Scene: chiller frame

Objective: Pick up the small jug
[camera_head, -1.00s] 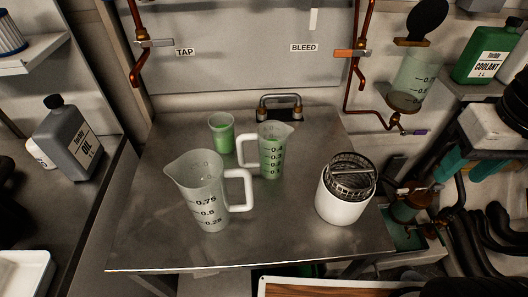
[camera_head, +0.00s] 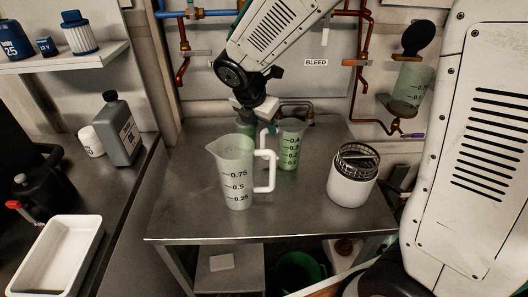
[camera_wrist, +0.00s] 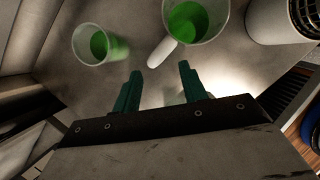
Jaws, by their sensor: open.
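The small jug (camera_head: 290,148) is clear, holds green liquid and stands upright on the metal table, its white handle on its left. The wrist view shows the jug (camera_wrist: 199,20) from above, with its handle (camera_wrist: 161,52) angled toward my gripper. My gripper (camera_wrist: 160,72) is open and empty, its two green fingertips apart just short of the handle. They do not appear to touch it. In the head view my gripper (camera_head: 256,110) is behind and left of the jug; its fingertips are hard to make out there.
A larger clear jug (camera_head: 234,173) stands in front and left of the small one. A green-filled cup (camera_wrist: 99,44) is on the left in the wrist view. A white canister with a mesh top (camera_head: 351,181) stands to the right. The table's front (camera_head: 270,226) is clear.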

